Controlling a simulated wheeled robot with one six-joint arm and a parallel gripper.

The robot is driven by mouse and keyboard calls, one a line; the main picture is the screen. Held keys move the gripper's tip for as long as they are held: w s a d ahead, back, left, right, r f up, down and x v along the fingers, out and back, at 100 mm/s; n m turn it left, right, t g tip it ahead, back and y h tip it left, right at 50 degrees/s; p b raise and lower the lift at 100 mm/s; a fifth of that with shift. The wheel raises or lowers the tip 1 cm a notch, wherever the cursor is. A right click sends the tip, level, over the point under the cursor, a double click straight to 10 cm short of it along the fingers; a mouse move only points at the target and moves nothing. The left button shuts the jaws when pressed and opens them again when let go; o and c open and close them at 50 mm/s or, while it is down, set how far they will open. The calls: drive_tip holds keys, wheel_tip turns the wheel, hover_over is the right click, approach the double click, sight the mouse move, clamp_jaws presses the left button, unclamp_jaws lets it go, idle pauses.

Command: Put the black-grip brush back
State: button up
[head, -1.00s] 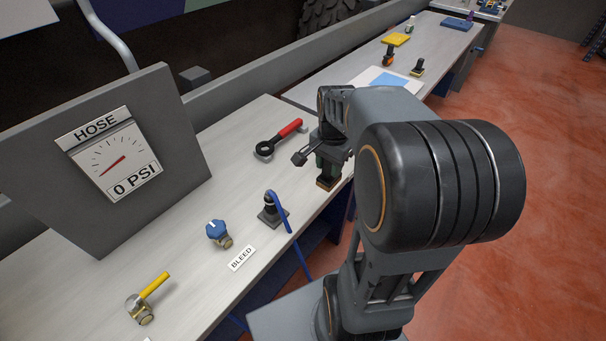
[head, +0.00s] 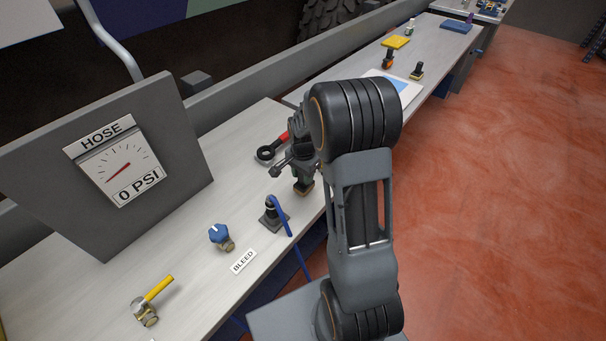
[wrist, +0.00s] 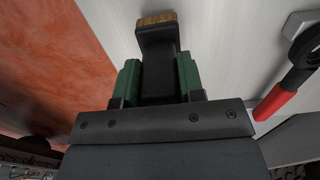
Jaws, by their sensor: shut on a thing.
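The black-grip brush (wrist: 157,45) is between the green finger pads of my gripper (wrist: 158,78) in the wrist view, its tan bristles pointing away from the jaws. In the head view my gripper (head: 302,174) is shut on it, and the brush's tan bristle end (head: 304,191) shows below the fingers. I cannot tell whether the bristles touch the bench. My arm hides part of the bench behind.
On the far bench are an orange-gripped tool (head: 388,59), another small brush-like tool (head: 417,71) and a yellow cloth (head: 396,42).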

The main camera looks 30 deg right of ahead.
drive_tip(key=shift+f, duration=0.25)
drive_tip(key=shift+f, duration=0.1)
drive_tip(key=shift+f, duration=0.15)
drive_tip(key=o, duration=1)
